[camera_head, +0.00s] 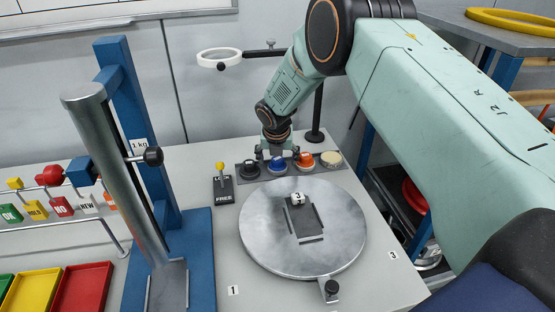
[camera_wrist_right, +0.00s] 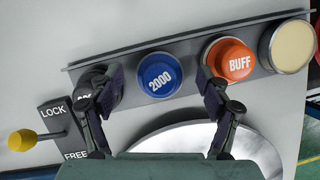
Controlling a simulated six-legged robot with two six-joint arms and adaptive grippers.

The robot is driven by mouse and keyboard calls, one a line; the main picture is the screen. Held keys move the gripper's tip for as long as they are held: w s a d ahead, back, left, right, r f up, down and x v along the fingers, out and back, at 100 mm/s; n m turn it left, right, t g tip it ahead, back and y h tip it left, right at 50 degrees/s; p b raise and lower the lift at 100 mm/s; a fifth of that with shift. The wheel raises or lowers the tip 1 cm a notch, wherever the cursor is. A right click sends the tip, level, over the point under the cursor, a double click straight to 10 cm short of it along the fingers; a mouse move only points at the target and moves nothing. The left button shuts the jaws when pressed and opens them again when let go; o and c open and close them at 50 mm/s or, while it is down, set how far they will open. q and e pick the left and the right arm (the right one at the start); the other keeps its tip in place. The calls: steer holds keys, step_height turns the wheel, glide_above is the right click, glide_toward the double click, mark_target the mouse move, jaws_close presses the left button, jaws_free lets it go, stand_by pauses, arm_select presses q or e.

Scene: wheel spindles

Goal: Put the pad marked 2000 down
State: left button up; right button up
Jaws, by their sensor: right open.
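The blue pad marked 2000 (camera_wrist_right: 160,75) sits in the dark rack, between the black pad and the orange BUFF pad. It also shows in the head view (camera_head: 278,167), partly below my right gripper (camera_head: 276,153). In the wrist view my right gripper (camera_wrist_right: 161,82) is open, one finger on each side of the blue pad, with visible gaps to it. The left finger overlaps the black pad and the right one overlaps the edge of the orange pad. Nothing is held. My left gripper is not in view.
The rack (camera_head: 241,179) also holds a black pad (camera_head: 249,170), the orange pad (camera_head: 304,161) and a cream pad (camera_head: 331,159). A round metal turntable (camera_head: 261,236) lies in front. A LOCK/FREE lever (camera_head: 223,190) stands left, its yellow knob towards LOCK. A blue post (camera_head: 136,110) rises further left.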

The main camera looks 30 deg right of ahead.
steer(key=v, duration=1.1)
steer(key=shift+s+r, duration=0.2)
